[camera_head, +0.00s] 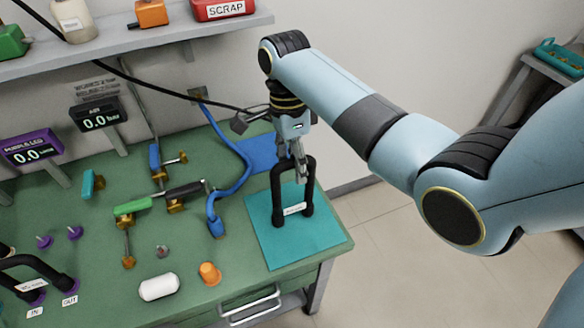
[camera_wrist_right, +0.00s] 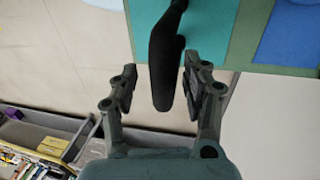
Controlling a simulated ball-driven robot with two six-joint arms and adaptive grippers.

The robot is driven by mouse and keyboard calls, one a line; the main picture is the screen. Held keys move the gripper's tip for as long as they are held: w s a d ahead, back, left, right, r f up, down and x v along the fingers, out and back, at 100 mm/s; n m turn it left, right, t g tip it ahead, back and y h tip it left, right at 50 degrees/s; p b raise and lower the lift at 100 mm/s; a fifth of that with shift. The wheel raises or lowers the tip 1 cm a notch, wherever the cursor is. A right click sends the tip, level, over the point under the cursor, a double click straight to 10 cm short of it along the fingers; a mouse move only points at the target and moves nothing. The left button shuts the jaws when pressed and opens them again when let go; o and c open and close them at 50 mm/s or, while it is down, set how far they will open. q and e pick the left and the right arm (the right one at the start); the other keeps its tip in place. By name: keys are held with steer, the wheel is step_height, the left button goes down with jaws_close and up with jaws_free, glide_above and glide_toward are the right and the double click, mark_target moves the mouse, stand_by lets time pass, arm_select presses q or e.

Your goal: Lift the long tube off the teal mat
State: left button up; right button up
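The long tube (camera_head: 278,188) is a black inverted U with a white label, standing on the teal mat (camera_head: 318,240) at the bench's right end. My right gripper (camera_head: 299,168) is at the top of its arch, pointing down. In the right wrist view the tube (camera_wrist_right: 166,60) runs between the two parted fingers of the right gripper (camera_wrist_right: 158,82), closer to the right-hand finger. A gap shows on the left side; contact on the right cannot be told. The teal mat (camera_wrist_right: 208,30) also shows there. My left gripper is not in view.
A blue mat (camera_head: 258,150) lies behind the teal one. A blue hose (camera_head: 243,172), valves and an orange part (camera_head: 210,273) are to the left. Another black tube (camera_head: 40,266) stands at the far left. The bench edge is close on the right.

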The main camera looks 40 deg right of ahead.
steer(key=shift+c, duration=1.1)
steer(key=shift+w+d+f, duration=0.1)
steer(key=shift+d, duration=0.1)
steer(key=c, duration=0.7)
steer(key=shift+a, duration=0.1)
jaws_close()
